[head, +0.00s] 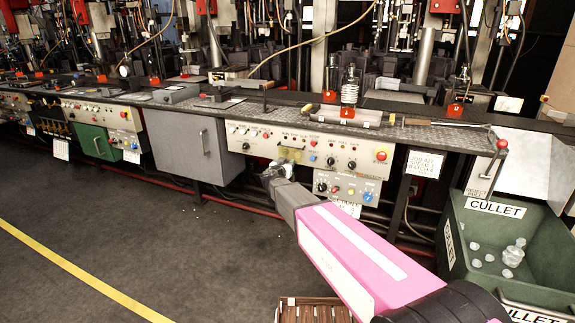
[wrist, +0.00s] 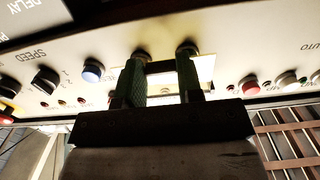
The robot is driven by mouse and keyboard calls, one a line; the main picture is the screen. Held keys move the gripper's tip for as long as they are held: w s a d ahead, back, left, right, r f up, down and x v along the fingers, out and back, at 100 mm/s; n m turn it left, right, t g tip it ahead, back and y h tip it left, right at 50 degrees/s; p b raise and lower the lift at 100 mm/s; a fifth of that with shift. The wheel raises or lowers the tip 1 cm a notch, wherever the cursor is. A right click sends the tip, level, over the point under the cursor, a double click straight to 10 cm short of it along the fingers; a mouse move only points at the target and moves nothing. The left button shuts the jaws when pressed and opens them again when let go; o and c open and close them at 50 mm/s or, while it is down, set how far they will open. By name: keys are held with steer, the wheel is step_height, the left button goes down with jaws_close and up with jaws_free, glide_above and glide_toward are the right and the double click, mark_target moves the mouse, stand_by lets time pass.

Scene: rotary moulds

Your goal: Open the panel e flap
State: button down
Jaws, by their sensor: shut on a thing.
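A cream control panel (head: 250,134) with knobs, buttons and lamps is set in the front of the long bench, right of a grey cabinet. It fills the top of the wrist view (wrist: 215,62), with SPEED and DELAY lettering. A small pale yellow plate (wrist: 206,72) on it, which I take to be the panel e flap, lies behind my fingers. My gripper (wrist: 162,66) is against the panel, its two fingers apart with a dark bar between them, shut on what seems the flap's handle. No panel letter is readable.
A smaller control panel (head: 352,187) hangs just below, close to my gripper. A green cullet bin (head: 455,215) with glass pieces stands at the right. A brown slatted crate (head: 298,312) is low in front. The floor (head: 150,225) to the left is clear.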

step_height(320, 180, up, 11)
steer(key=s+g+y, duration=0.2)
steer(key=g+y, duration=0.5)
steer(key=g, duration=1.2)
steer(key=shift+a+r+g, duration=0.15)
steer(key=shift+a+g, duration=0.15)
steer(key=shift+a, duration=0.1)
steer(key=shift+s, duration=0.1)
steer(key=c, duration=0.8)
jaws_free()
steer(key=shift+o, duration=0.2)
steer(key=shift+r, duration=0.1)
steer(key=v, duration=1)
steer(key=shift+r, duration=0.3)
steer(key=shift+d, duration=0.1)
